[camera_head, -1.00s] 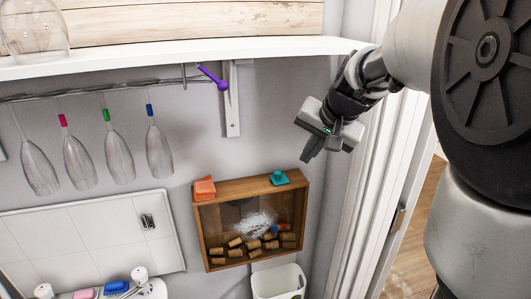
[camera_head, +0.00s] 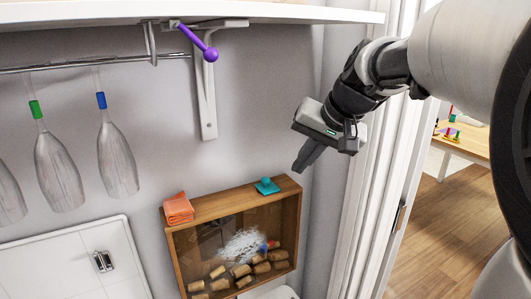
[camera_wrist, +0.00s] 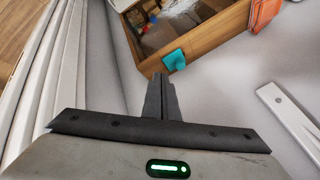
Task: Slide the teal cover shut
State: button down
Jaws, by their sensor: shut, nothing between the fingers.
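The teal cover (camera_head: 267,186) is a small piece with a raised knob on the top board of the wooden wall box (camera_head: 215,208), right of its middle. It also shows in the wrist view (camera_wrist: 175,58), on the box's top edge just beyond my fingertips. Whatever lies under the cover is hidden. My gripper (camera_head: 303,166) is shut and empty, pointing down, up and to the right of the cover and apart from it. In the wrist view my fingers (camera_wrist: 160,80) are together.
An orange folded cloth (camera_head: 178,208) lies on the box's left end; corks (camera_head: 240,270) sit inside. A shelf bracket (camera_head: 206,90) and purple-ended rod (camera_head: 196,40) are above. Glasses (camera_head: 118,160) hang at left. A white door frame (camera_head: 375,190) stands close on the right.

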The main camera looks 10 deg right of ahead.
aim_at(267, 183)
jog(key=w+a+f, duration=0.4)
jog(key=f, duration=0.1)
jog(key=shift+a, duration=0.1)
dwell(0.3)
jog(key=shift+s+a, duration=0.15)
jog(key=shift+a, duration=0.4)
jog(key=shift+s+a, duration=0.15)
jog(key=shift+a, duration=0.35)
jog(key=shift+d+r, duration=0.1)
jog(key=shift+d, duration=0.05)
